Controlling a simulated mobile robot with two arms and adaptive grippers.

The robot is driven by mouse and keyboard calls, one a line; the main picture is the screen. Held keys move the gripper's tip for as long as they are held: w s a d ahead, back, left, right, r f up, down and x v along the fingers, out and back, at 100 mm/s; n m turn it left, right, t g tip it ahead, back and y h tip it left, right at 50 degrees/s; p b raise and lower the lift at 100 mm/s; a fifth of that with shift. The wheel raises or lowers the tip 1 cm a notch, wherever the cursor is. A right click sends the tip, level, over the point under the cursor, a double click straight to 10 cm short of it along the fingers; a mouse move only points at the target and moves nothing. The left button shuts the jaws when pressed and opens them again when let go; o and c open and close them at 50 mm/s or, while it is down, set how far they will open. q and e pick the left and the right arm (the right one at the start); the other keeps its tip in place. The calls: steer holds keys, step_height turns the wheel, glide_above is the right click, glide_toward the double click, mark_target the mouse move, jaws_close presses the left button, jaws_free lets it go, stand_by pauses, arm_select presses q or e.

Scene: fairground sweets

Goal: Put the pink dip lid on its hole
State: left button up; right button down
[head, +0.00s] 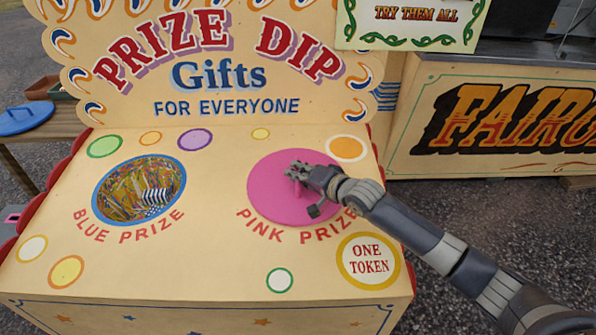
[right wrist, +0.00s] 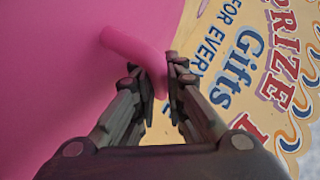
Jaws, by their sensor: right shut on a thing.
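The pink dip lid (head: 266,192) is a flat round disc over the right side of the stall top, above the words PINK PRIZE. My right gripper (head: 298,173) is shut on the lid's curved pink handle, which shows in the right wrist view (right wrist: 130,47) between the fingers. The lid also fills the left of that view (right wrist: 50,80). The pink hole is not visible; the lid hides the area where it would be. I cannot tell whether the lid rests flush or is slightly raised. My left gripper is not in view.
The blue-rimmed hole (head: 97,203) is open, with coloured filling and a striped parcel (head: 157,197) inside. A blue lid (head: 25,117) lies on a side table at left. The upright PRIZE DIP sign (head: 215,130) stands behind the stall top. The front of the top is clear.

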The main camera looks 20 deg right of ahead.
stand_by(0.3)
steer(key=c, duration=1.6)
jaws_free()
steer(key=shift+o, duration=0.2)
steer(key=shift+f, duration=0.15)
steer(key=v, duration=0.7)
steer(key=shift+s+d, duration=0.1)
steer(key=shift+s, duration=0.15)
steer(key=shift+r, duration=0.2)
